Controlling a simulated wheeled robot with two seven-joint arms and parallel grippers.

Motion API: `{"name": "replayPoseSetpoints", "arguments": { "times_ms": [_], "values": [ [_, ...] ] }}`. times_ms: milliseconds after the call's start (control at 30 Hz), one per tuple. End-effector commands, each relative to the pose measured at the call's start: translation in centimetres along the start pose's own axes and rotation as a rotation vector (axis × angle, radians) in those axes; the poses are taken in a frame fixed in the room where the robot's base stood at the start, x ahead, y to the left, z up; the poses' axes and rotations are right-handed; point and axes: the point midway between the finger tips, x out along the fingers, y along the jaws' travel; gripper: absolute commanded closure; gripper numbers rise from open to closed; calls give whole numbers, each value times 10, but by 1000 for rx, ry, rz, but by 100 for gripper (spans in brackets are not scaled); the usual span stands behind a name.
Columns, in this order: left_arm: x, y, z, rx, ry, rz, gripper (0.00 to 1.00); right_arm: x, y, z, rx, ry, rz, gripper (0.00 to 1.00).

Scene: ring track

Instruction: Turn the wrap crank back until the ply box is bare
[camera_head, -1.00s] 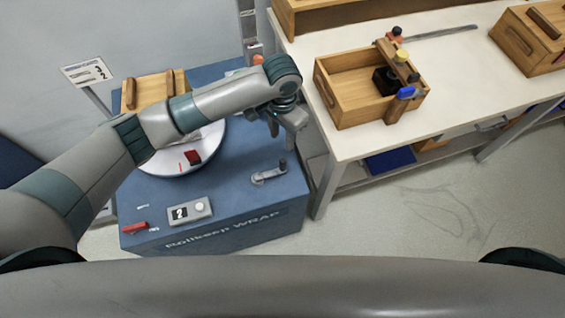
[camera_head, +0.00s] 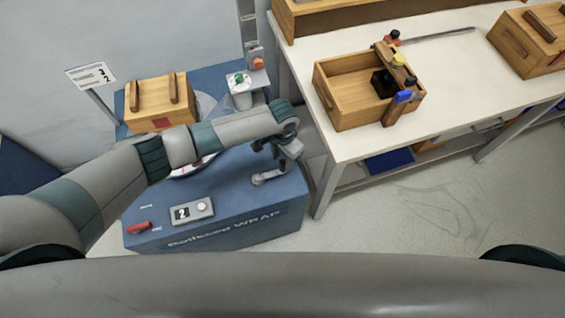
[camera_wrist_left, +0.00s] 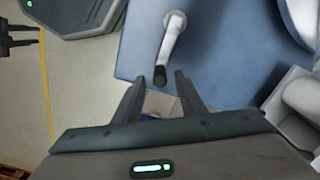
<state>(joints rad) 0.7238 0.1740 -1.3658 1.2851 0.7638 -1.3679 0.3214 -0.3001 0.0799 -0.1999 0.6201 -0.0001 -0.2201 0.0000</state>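The wrap crank (camera_head: 268,177) stands on the blue wrap machine's top near its right front. In the left wrist view its metal arm (camera_wrist_left: 171,38) ends in a dark knob (camera_wrist_left: 160,75). My left gripper (camera_wrist_left: 158,88) is open, with its fingertips at either side of and just short of the knob; contact does not show. In the head view my left gripper (camera_head: 278,155) hangs just above the crank. The ply box (camera_head: 150,98) sits on the pale turntable, partly behind my left arm; I cannot tell whether film covers it. My right gripper (camera_wrist_left: 22,36) shows open at the wrist view's left edge.
The machine's front holds a counter (camera_head: 182,213) reading 2 and a red lever (camera_head: 139,227). A card (camera_head: 92,75) shows 3 and 2. A white bench (camera_head: 350,147) with an open wooden tray (camera_head: 338,104) is right.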

Motion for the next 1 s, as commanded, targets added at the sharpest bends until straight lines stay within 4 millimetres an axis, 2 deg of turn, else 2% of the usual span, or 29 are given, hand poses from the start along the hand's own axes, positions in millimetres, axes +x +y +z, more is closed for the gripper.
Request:
{"name": "replayPoseSetpoints", "arguments": {
  "times_ms": [100,300,767,800,933,1000],
  "values": [
    [18,0,1,0,-3,-1,63,-3,0,0,0,0,0,69],
    [37,0,0,0,-1,0,63,-4,0,0,0,0,0,69],
    [45,0,0,1,0,0,63,-4,0,0,0,0,0,69],
    [45,0,0,1,0,0,68,-4,0,0,0,0,0,69],
    [45,0,0,1,0,0,99,-4,0,0,0,0,0,69],
    [45,0,0,1,0,0,100,-4,0,0,0,0,0,69]
  ]
}}
